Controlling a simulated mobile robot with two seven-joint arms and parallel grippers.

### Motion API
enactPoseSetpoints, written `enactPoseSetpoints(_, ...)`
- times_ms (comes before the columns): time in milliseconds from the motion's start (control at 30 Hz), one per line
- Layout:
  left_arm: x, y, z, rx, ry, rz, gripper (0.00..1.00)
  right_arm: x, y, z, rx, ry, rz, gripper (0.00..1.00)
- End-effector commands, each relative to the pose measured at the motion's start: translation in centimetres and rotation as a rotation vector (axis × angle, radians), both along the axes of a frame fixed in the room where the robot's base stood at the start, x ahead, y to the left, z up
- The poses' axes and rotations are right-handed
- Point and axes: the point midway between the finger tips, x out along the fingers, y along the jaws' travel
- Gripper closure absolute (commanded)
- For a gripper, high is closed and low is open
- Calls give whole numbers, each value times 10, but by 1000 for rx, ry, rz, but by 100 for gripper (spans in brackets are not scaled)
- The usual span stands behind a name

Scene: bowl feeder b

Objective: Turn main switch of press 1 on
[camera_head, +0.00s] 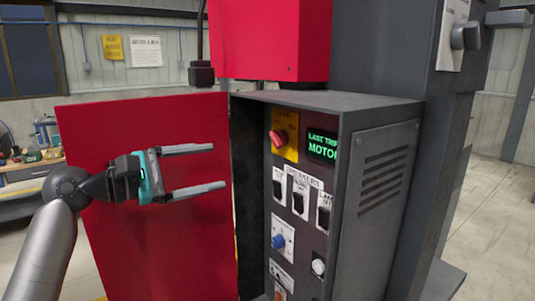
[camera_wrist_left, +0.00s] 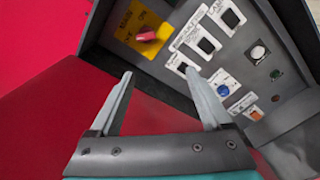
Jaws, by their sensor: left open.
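The main switch is a red rotary handle (camera_head: 279,138) on a yellow plate (camera_head: 291,150), high on the panel in the open grey cabinet. In the left wrist view the red handle (camera_wrist_left: 146,36) shows at the upper middle, beyond the fingertips and apart from them. My left gripper (camera_head: 219,165) is open and empty in front of the red cabinet door, to the left of the panel. In the left wrist view its two fingers (camera_wrist_left: 163,80) spread towards the panel. My right gripper is not in view.
The red door (camera_head: 150,240) stands open on the left. The panel also holds a green-lit display (camera_head: 323,146), several black switches (camera_head: 298,203), a blue knob (camera_head: 278,241) and a white button (camera_head: 318,267). The grey cabinet side wall (camera_head: 375,230) bounds the right.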

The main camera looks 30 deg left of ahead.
Motion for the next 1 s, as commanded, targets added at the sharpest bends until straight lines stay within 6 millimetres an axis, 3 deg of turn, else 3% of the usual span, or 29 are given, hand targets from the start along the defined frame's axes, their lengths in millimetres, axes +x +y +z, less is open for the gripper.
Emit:
enactPoseSetpoints(100, -5, 6, 22, -80, -29, -4, 18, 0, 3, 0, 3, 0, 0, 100)
enactPoseSetpoints(267, 2, 3, 26, -96, -33, -6, 18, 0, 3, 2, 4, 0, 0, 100)
enactPoseSetpoints(1000, 100, -38, 26, -93, -32, -6, 18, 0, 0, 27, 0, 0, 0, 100)
